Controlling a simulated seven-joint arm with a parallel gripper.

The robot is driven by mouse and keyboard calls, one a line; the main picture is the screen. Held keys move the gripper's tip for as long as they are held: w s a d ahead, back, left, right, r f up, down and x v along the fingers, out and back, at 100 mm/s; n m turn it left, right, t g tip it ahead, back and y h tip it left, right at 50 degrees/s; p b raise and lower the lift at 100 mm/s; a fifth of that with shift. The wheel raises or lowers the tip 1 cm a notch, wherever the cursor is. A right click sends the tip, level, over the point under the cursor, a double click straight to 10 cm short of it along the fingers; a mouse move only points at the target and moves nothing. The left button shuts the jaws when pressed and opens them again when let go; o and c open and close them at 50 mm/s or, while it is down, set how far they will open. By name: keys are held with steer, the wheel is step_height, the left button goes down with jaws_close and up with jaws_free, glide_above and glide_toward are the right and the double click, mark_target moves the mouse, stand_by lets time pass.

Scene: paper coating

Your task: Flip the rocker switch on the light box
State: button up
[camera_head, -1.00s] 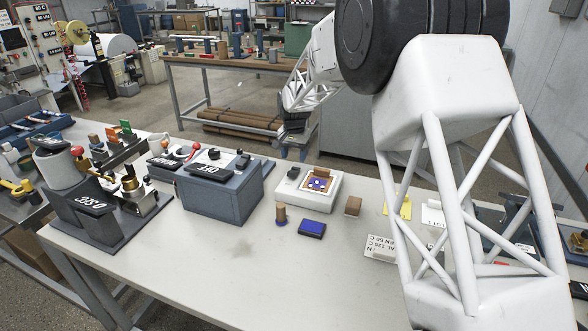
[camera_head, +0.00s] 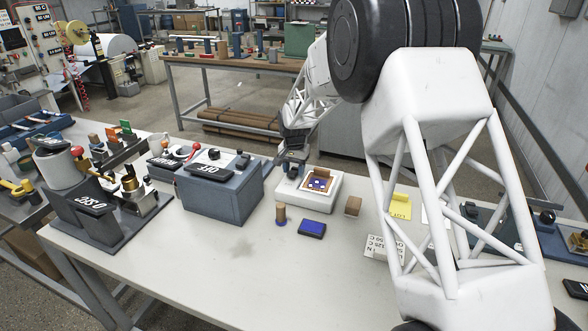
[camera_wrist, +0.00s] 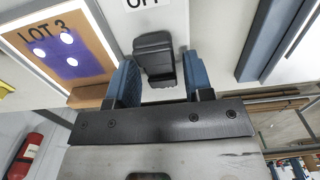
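The light box (camera_head: 321,203) is a white box on the bench, with a lit LOT 3 sample (camera_wrist: 62,40) on top. Its dark rocker switch (camera_wrist: 154,56) shows in the wrist view beside the sample, with an OFF label at the top edge. My gripper (camera_wrist: 159,68) has its two blue fingers apart, one on each side of the switch, with nothing held between them. In the head view my gripper (camera_head: 292,160) is low over the light box's left end and hides the switch. Contact between fingers and switch cannot be told.
A grey-blue box (camera_head: 225,195) with an OFF sign stands close on the left. A wooden stamp (camera_head: 281,213), a blue pad (camera_head: 312,229) and a wooden block (camera_head: 353,206) lie in front and to the right. The front of the bench (camera_head: 230,265) is clear.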

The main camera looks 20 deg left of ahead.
steer(key=c, duration=0.7)
steer(key=shift+o, duration=0.2)
steer(key=shift+s, duration=0.1)
steer(key=shift+s+t, duration=0.2)
steer(key=shift+t, duration=1)
steer(key=shift+s+t, duration=0.2)
steer(key=shift+t, duration=1)
steer(key=o, duration=0.9)
steer(key=shift+w+g, duration=0.1)
steer(key=shift+g, duration=0.2)
